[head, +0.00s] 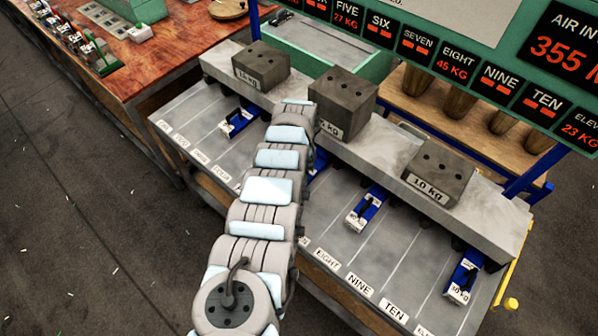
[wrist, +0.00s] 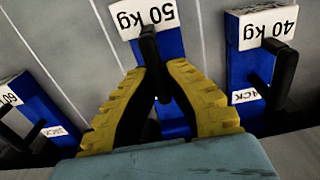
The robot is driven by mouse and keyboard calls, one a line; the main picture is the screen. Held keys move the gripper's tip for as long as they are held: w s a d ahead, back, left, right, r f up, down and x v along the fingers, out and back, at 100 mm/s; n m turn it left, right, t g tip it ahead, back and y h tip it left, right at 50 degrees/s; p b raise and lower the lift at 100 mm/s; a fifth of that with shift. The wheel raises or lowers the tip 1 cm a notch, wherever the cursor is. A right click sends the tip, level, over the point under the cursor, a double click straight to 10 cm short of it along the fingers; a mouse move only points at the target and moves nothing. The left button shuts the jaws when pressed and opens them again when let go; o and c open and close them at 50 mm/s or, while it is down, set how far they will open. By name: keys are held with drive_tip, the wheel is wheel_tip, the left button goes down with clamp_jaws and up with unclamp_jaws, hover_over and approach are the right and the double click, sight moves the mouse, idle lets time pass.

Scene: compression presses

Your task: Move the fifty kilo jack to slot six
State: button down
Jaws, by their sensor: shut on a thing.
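The 50 kg jack (wrist: 175,122) is a blue block with a black handle and a white "50 kg" label, upside down in the wrist view. My gripper (wrist: 162,75) has its yellow fingers closed on its black handle. In the head view my arm hides the gripper and most of the middle of the bench; a blue sliver (head: 318,166) shows beside the arm, and I cannot tell whether it is this jack. Slot six's floor label is hidden behind my arm. The board's SIX panel (head: 380,29) shows red dashes.
A 40 kg jack (wrist: 250,85) stands close right and a 60 kg jack (wrist: 28,108) left in the wrist view. Other jacks (head: 365,207) stand in the bench slots under a concrete beam (head: 400,180) bearing weight blocks (head: 440,174).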

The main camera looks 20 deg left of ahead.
drive_tip(key=shift+w+d+b, duration=0.35)
drive_tip(key=shift+w+b, duration=0.35)
drive_tip(key=shift+b, duration=0.85)
drive_tip(key=shift+w+d+f+b, duration=0.15)
drive_tip(key=shift+w+b, duration=0.6)
drive_tip(key=shift+b, duration=1.8)
drive_tip(key=shift+w+d+b, duration=0.3)
drive_tip(key=shift+w+b, duration=0.05)
drive_tip(key=shift+b, duration=1.05)
drive_tip(key=shift+r, duration=0.2)
drive_tip(key=c, duration=1.2)
unclamp_jaws()
drive_tip(key=shift+w, duration=0.1)
drive_tip(key=shift+o, duration=0.2)
wheel_tip(320, 180, up, 5)
drive_tip(key=p, duration=0.4)
drive_tip(key=shift+p, duration=0.35)
